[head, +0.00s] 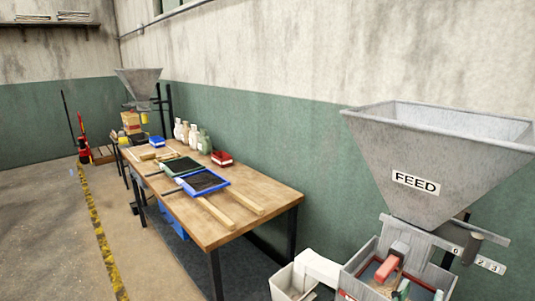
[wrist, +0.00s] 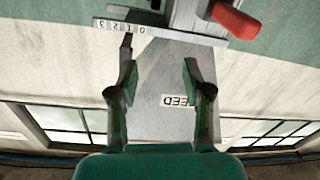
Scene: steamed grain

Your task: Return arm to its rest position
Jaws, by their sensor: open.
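My gripper (wrist: 159,72) shows in the wrist view with its two green-padded fingers spread apart and nothing between them. Behind the fingers, upside down, is the grey metal hopper (wrist: 160,125) marked FEED. A red handle (wrist: 235,20) shows at the top right of the wrist view, beside the hopper's numbered gate scale (wrist: 125,27). In the head view the hopper (head: 430,150) hangs at the right, with a red handle (head: 387,270) low below it. Small green parts there may be my fingers, but I cannot tell.
A wooden workbench (head: 275,196) runs along the green wall, with a blue-framed sieve (head: 224,181), a green-framed tray, several bottles (head: 192,135) and a red bin (head: 222,158). A second hopper (head: 139,82) stands at the back. The floor (head: 45,240) at left is clear beyond a yellow line.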

